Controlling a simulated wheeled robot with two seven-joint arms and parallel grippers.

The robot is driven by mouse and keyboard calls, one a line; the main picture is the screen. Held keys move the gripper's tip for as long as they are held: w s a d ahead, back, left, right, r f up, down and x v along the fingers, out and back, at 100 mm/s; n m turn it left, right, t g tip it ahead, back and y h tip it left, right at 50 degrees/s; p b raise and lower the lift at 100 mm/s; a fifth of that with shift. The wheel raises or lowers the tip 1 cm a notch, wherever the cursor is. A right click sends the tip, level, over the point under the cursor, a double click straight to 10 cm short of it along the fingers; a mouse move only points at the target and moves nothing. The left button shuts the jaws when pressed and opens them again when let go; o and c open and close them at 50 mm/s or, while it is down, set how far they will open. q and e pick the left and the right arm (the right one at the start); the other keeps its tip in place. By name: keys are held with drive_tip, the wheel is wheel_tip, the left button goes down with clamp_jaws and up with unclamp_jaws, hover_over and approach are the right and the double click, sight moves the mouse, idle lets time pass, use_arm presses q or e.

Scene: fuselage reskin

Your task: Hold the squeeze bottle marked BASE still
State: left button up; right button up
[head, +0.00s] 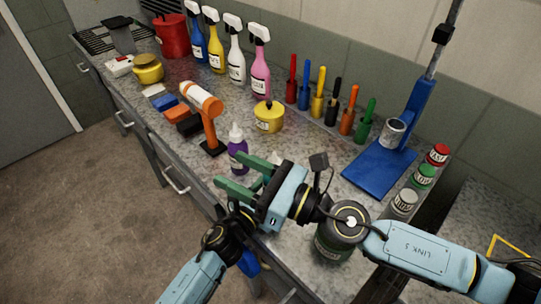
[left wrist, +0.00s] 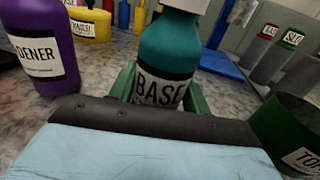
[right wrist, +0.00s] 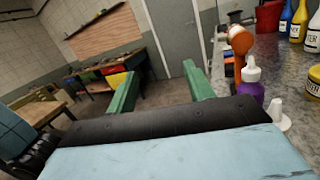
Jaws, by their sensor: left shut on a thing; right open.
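The teal squeeze bottle marked BASE (left wrist: 165,62) stands upright in the left wrist view. My left gripper (left wrist: 160,88) is shut around it, one green finger on each side, low on the bottle near the label. In the head view my right gripper covers most of the bottle and the left gripper's fingers. My right gripper (head: 229,170) is open and empty above the bench's front edge. In the right wrist view its green fingers (right wrist: 160,75) are spread, with nothing between them. A white cone-shaped cap (right wrist: 281,116) shows to their right.
A purple bottle (head: 237,152) marked as hardener stands close by. A dark green tin (head: 333,243) stands on the other side. An orange-and-white tool on a stand (head: 205,105), a yellow tub (head: 269,116) and a blue stand (head: 380,170) are farther back. Spray bottles line the wall.

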sight(274, 156)
drive_tip(key=w+d+f+m+t+h, duration=0.1)
drive_tip(key=d+f+m+t+h, duration=0.65)
drive_tip(key=d+f+h, duration=0.2)
drive_tip(key=shift+n+t+h, duration=0.25)
drive_tip(key=shift+n, duration=0.2)
drive_tip(key=x, duration=0.7)
drive_tip(key=r+x, duration=0.1)
drive_tip(key=x, duration=0.3)
drive_tip(key=shift+w+d, duration=0.1)
drive_tip(key=shift+w, duration=0.3)
drive_tip(key=c, duration=1)
drive_tip(key=m+t+h, duration=0.1)
drive_tip(key=m+h, duration=0.1)
drive_tip(key=shift+h, duration=0.3)
drive_tip(key=m+h, duration=0.1)
drive_tip(key=h, duration=0.1)
drive_tip(key=m+h, duration=0.1)
drive_tip(key=h, duration=0.1)
drive_tip(key=shift+w+d+m+t+h, duration=0.1)
drive_tip(key=shift+d+m+t+h, duration=0.2)
drive_tip(key=shift+d+m+t, duration=0.1)
